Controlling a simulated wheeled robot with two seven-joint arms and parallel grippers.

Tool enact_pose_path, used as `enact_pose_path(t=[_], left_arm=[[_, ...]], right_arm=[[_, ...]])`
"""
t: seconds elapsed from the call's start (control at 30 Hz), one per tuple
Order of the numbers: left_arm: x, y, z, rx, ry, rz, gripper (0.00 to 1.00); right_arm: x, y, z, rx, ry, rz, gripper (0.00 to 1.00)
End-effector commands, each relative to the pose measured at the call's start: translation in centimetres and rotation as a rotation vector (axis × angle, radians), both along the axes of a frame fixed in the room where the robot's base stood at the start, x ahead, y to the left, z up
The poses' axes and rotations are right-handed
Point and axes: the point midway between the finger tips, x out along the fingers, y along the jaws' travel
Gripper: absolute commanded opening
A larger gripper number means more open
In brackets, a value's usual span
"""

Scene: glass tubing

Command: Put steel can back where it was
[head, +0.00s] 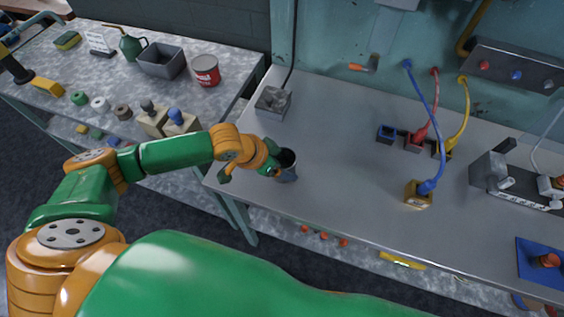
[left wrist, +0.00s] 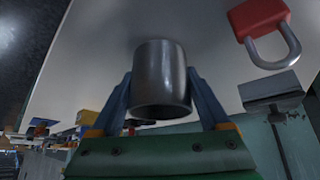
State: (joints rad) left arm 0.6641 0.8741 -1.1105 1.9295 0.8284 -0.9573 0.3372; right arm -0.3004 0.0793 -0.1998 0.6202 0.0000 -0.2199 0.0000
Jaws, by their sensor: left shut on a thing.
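The steel can (head: 289,171) is a dark grey metal cylinder with an open top, upright at the front left part of the grey workbench (head: 330,135). My left gripper (head: 282,166) reaches it from the left and is shut on it. In the left wrist view the can (left wrist: 161,70) sits between the two blue fingers of the left gripper (left wrist: 162,85), one on each side. Whether the can's base touches the bench or hangs just above it, I cannot tell. My right gripper is not in view.
A grey box (head: 272,102) stands behind the can. Blue, red and yellow cables with sockets (head: 418,195) stand to the right. A red padlock (left wrist: 258,18) shows in the left wrist view. A side table holds a red can (head: 205,71) and a grey bin (head: 162,61). The bench's middle is clear.

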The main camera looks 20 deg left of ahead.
Motion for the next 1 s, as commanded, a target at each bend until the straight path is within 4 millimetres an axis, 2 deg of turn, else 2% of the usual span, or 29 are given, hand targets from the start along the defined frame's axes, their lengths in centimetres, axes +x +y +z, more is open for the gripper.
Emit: enact_pose_path(t=[0.2, 0.23, 0.3, 0.53, 0.67, 1.0], left_arm=[[0.0, 0.0, -0.3, 0.0, 0.0, 0.001, 0.0], [0.0, 0.0, -0.4, 0.0, 0.0, 0.001, 0.82], [0.0, 0.0, -0.3, 0.0, 0.0, 0.001, 1.0], [0.0, 0.0, -0.2, 0.0, 0.0, 0.001, 1.0], [-0.3, 0.3, 0.9, 0.0, -0.001, 0.001, 1.0], [-3.4, 3.2, 7.6, 0.003, -0.002, 0.002, 1.0]], right_arm=[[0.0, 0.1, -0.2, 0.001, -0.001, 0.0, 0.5], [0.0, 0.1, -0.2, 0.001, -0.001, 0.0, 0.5], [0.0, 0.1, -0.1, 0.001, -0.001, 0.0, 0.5], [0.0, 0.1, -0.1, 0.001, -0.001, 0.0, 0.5], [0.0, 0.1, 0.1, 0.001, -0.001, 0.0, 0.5], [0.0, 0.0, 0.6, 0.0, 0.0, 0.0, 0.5]])
